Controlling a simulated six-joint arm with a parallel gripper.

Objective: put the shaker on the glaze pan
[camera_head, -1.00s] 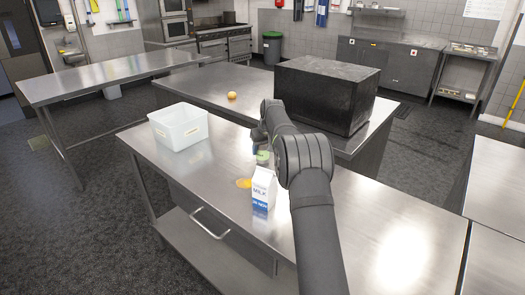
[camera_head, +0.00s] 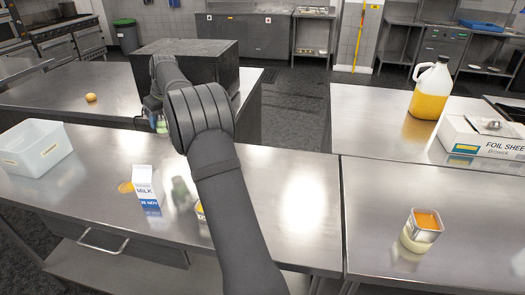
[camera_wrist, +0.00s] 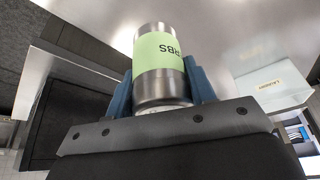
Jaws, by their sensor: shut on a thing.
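In the head view, my gripper (camera_head: 152,108) is largely hidden by my arm. The shaker is in the air, with its reflection on the steel counter below. A small square metal container with orange contents (camera_head: 426,222), which looks like the glaze pan, stands on the right-hand counter, well apart from my gripper.
A milk carton (camera_head: 144,184) stands on the counter below my gripper, and a white tub (camera_head: 37,153) is at left. A dark box (camera_head: 205,65) stands behind. A yellow jug (camera_head: 430,90) and a foil box (camera_head: 480,138) are at right. Something yellowish is partly hidden by my arm.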

